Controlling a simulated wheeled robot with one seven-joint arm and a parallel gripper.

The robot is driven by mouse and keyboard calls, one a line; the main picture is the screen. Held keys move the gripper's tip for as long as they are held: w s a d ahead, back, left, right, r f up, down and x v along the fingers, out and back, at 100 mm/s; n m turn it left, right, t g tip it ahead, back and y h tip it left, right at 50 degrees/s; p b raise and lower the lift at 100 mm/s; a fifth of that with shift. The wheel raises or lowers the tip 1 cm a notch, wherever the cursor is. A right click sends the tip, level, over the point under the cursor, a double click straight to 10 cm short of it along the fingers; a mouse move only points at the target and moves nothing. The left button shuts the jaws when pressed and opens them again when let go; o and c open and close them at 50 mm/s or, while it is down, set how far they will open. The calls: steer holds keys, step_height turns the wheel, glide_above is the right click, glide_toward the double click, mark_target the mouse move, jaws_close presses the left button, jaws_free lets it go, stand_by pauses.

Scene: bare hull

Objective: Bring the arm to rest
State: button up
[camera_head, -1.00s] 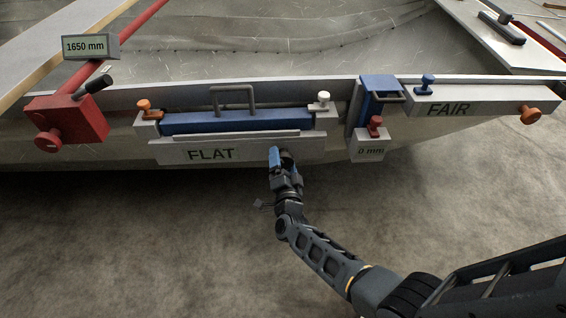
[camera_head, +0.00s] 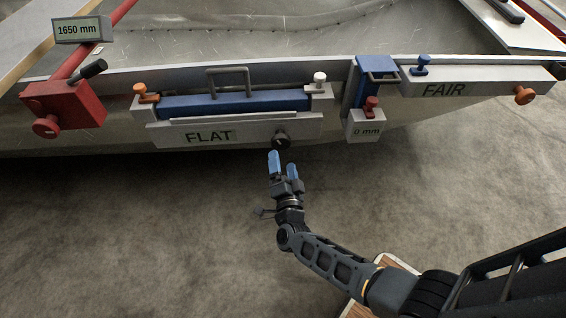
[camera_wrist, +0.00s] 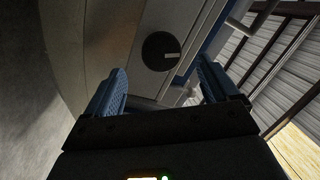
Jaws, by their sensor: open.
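My gripper (camera_head: 283,166) is open and empty, with its blue fingertips pointing up toward the hull side. It stands just below a black knob (camera_head: 281,141) at the right end of the grey plate marked FLAT (camera_head: 165,136). In the wrist view the same knob (camera_wrist: 160,52), with a pale mark on it, shows beyond and between the spread fingers (camera_wrist: 163,88). The gripper looks apart from the knob. My arm reaches in from the lower right.
The hull rim carries a red block (camera_head: 62,104) with a 1650 mm display (camera_head: 78,29), a blue bar (camera_head: 235,102) with a handle, a 0 mm display (camera_head: 366,131) and a FAIR bar (camera_head: 480,84). The floor (camera_head: 130,230) at lower left is clear.

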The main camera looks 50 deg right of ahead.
stand_by(0.3)
steer(key=s+a+r+n+t+y, duration=0.1)
steer(key=s+a+r+n+y, duration=0.4)
steer(key=s, duration=0.4)
steer(key=s+a+r+n+t+y, duration=0.1)
steer(key=s+a+r+n+y, duration=0.2)
steer(key=s+a+r+n, duration=0.45)
steer(key=s+a+r+n+t+y, duration=0.1)
steer(key=s+a+r+n+y, duration=0.3)
steer(key=s, duration=0.7)
steer(key=s+r+n+g+p, duration=0.1)
steer(key=s+r+p, duration=0.1)
steer(key=r+p, duration=0.7)
steer(key=s+r+n+g+y+p, duration=0.1)
steer(key=r+p, duration=0.8)
steer(key=r, duration=1.1)
steer(key=shift+s+a+n, duration=0.3)
steer(key=shift+s+n, duration=0.25)
steer(key=shift+n, duration=0.2)
steer(key=shift+f, duration=0.1)
